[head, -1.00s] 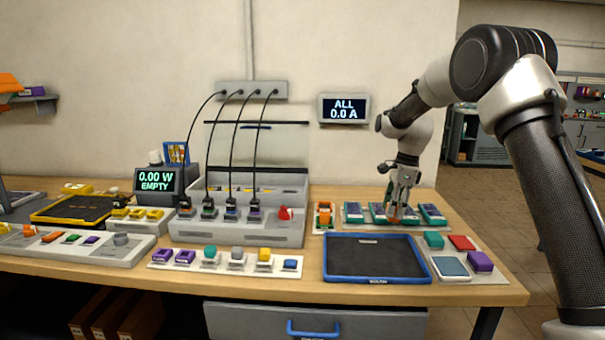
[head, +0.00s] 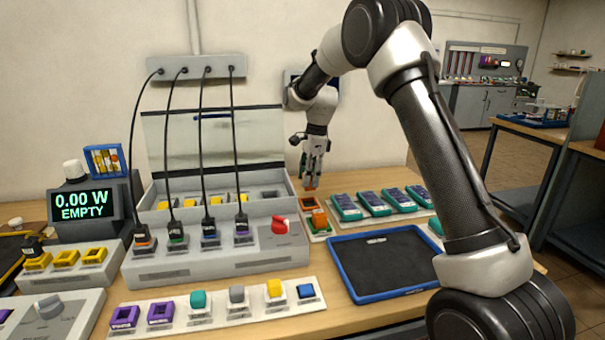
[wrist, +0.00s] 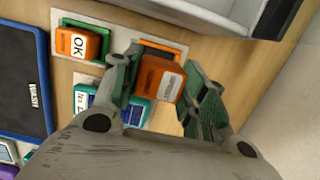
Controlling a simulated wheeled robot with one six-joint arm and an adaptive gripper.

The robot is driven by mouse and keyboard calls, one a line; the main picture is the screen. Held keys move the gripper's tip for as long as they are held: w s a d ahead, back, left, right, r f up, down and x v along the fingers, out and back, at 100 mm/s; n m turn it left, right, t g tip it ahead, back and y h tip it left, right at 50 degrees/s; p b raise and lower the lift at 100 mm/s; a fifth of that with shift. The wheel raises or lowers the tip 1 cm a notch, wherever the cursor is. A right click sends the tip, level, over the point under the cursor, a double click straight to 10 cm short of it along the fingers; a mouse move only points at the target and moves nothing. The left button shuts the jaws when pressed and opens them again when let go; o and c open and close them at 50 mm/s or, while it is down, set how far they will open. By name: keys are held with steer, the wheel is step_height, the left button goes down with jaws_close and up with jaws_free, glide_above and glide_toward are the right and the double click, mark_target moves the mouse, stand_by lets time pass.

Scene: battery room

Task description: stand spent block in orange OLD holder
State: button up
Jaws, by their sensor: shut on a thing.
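My gripper (head: 312,177) is shut on an orange block, the spent block (wrist: 160,80), which has a pale label too small to read. In the head view only a little of the block shows below the fingertips. The block is above the orange holder (head: 311,204), a low square frame on a pale plate. In the wrist view the holder's orange edge (wrist: 162,46) shows just past the block, which hides most of it. I cannot tell whether the block touches the holder. A second orange block marked OK (wrist: 78,43) sits in a green holder beside it.
Several teal meters (head: 375,203) stand in a row right of the holders. A blue-rimmed black tray (head: 335,262) lies in front. The grey charger bench (head: 215,250) with cables and a red knob (head: 279,225) is close on the left.

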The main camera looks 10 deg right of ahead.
mark_target(309, 190)
steer(key=shift+f, duration=2.65)
steer(key=shift+f, duration=0.6)
steer(key=o, duration=0.8)
steer(key=shift+c, duration=0.2)
steer(key=shift+d+r, duration=0.3)
steer(key=shift+r, duration=1.5)
steer(key=shift+d+r, duration=0.25)
steer(key=shift+r, duration=1.6)
steer(key=shift+d+r, duration=0.3)
steer(key=shift+r, duration=1.5)
